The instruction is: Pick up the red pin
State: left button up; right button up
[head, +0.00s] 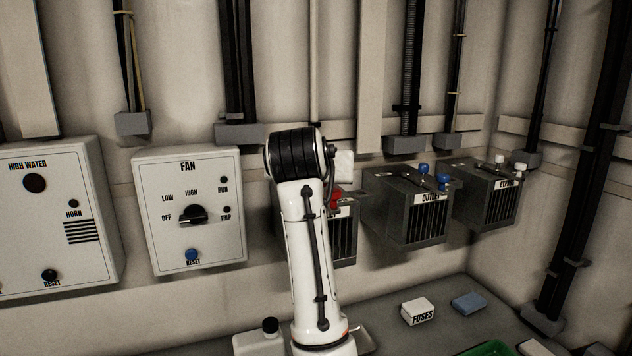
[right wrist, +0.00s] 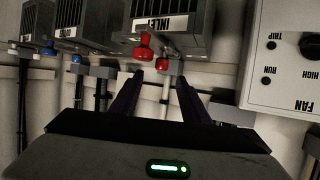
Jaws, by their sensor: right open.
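Two red pins show at the box labelled INLET (right wrist: 172,14). In the right wrist view, which is upside down, one red pin (right wrist: 144,48) stands out larger and the other red pin (right wrist: 162,66) is lower and smaller. My right gripper (right wrist: 160,76) is open and empty, its two dark fingers pointing toward the pins. The smaller pin appears between the fingertips, the larger one near the left fingertip; I cannot tell the gap in depth. In the head view the red pins (head: 336,198) are partly hidden by my right arm, which also hides the gripper. My left gripper is not in view.
An OUTLET box (head: 408,215) with blue pins and a BYPASS box (head: 486,200) with white pins hang to the right. A FAN panel (head: 170,240) is to the left. A FUSES box (head: 418,311) and a blue block (head: 468,303) lie on the surface below.

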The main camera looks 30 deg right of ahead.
jog(key=x, duration=0.2)
jog(key=shift+w+d+f, duration=0.2)
jog(key=shift+w+f, duration=0.05)
jog(key=shift+f, duration=0.05)
jog(key=x, duration=0.2)
jog(key=p+x, duration=0.1)
jog(key=x, duration=0.1)
jog(key=shift+w+f, duration=0.1)
jog(key=shift+f, duration=0.35)
jog(key=shift+w+f, duration=0.15)
jog(key=shift+w, duration=0.05)
grip_shut()
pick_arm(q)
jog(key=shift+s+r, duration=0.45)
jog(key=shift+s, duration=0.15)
